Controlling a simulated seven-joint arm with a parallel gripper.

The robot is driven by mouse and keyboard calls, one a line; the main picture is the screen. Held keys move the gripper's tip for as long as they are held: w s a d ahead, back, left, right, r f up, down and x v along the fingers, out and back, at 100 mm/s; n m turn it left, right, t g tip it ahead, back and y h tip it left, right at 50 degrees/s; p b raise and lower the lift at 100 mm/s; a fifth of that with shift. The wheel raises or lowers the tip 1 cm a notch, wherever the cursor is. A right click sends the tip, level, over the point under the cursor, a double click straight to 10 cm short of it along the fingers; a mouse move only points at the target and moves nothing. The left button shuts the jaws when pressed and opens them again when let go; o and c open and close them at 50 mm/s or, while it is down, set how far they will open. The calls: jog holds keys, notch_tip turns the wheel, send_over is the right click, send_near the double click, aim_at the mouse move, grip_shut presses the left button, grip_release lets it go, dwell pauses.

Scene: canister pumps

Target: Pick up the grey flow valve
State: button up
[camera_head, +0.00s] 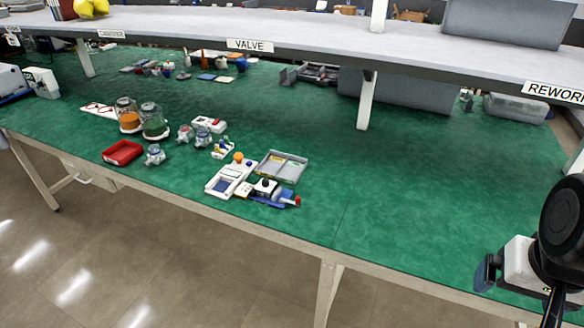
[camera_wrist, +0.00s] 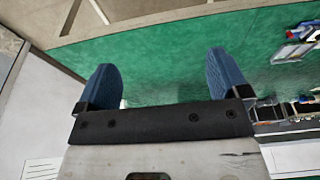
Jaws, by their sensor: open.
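Several small grey valve-like bodies stand on the green bench left of centre in the head view: one (camera_head: 155,154) near the front edge beside a red tray, one (camera_head: 203,137) further right, and one with reddish parts (camera_head: 185,132) beside it. They are too small to tell which is the grey flow valve. My gripper (camera_head: 487,272) is far to their right, by the bench's right front. In the wrist view my gripper (camera_wrist: 163,72) has its two blue fingers spread with nothing between them. No grey valve is recognisable in the wrist view.
A red tray (camera_head: 122,152), two jars (camera_head: 153,122), a white device (camera_head: 230,178), a grey tray (camera_head: 282,167) and a blue-white pump-like item (camera_head: 270,192) stand left of centre. A shelf (camera_head: 300,28) with a post (camera_head: 366,100) spans behind. The bench's right half is mostly clear.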

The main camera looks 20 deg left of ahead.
jog(key=shift+w+a, duration=0.1)
jog(key=w+a+f+m+g+y, duration=0.1)
jog(key=w+a+f+m+y, duration=0.15)
jog(key=w+a, duration=0.6)
jog(key=w+a+f+m+g+y, duration=0.1)
jog(key=w+a+f+m+y, duration=0.15)
jog(key=w+a, duration=0.6)
jog(key=w+a+f+m+g+y, duration=0.1)
jog(key=w+a+f+m+y, duration=0.2)
jog(key=w+a, duration=0.6)
jog(key=w+a+f+m+y, duration=0.2)
jog(key=a+f, duration=0.1)
jog(key=a, duration=0.4)
jog(key=w+a+f+m+y, duration=0.1)
jog(key=w+a+f+m, duration=0.15)
jog(key=a, duration=0.35)
jog(key=m+y, duration=0.3)
jog(key=m, duration=0.2)
send_near(266, 189)
jog(key=shift+w+a+r, duration=0.25)
jog(key=shift+a+r, duration=0.25)
jog(key=shift+a, duration=0.05)
jog(key=shift+w+a+r, duration=0.25)
jog(key=shift+a+r, duration=0.2)
jog(key=shift+a, duration=0.05)
jog(key=shift+w+a+f, duration=0.15)
jog(key=shift+a+f, duration=0.4)
jog(key=shift+x, duration=1.25)
